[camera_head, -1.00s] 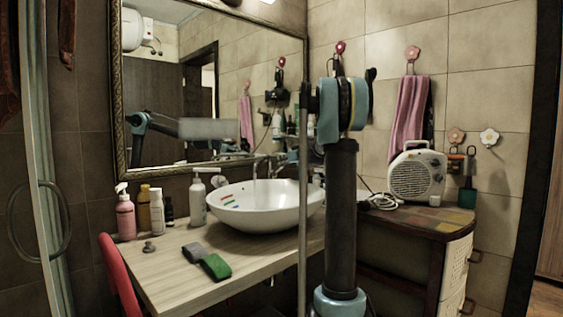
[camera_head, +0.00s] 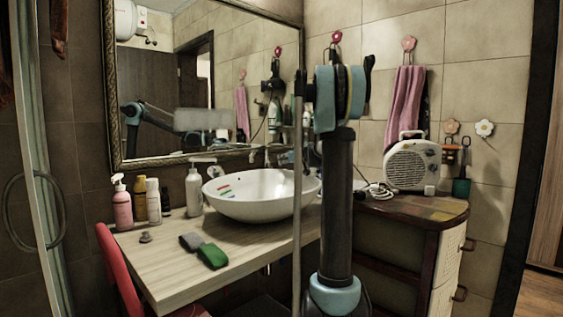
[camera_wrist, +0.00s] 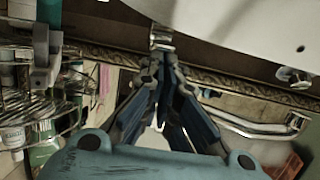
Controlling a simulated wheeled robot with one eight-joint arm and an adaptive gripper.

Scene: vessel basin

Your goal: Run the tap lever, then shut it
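The white bowl basin (camera_head: 262,196) stands on the wooden counter, and its underside or rim fills the top of the wrist view (camera_wrist: 240,30). A small chrome fitting (camera_wrist: 160,38), apparently part of the tap, shows just beyond my fingertips; whether they touch it I cannot tell. A curved chrome tube (camera_wrist: 245,125) lies to the right, and I cannot tell if it is real or mirrored. My gripper (camera_wrist: 158,72) has its dark fingers drawn together at the tips, with nothing visible between them. In the head view the gripper is hidden behind my arm. I see no running water.
The wooden counter (camera_head: 165,258) holds a pink bottle (camera_head: 122,207), other bottles and a green-grey sponge (camera_head: 212,256). A framed mirror (camera_head: 150,80) hangs behind the basin. A white heater (camera_head: 412,166) stands on the cabinet at right. A wire rack (camera_wrist: 60,100) shows left in the wrist view.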

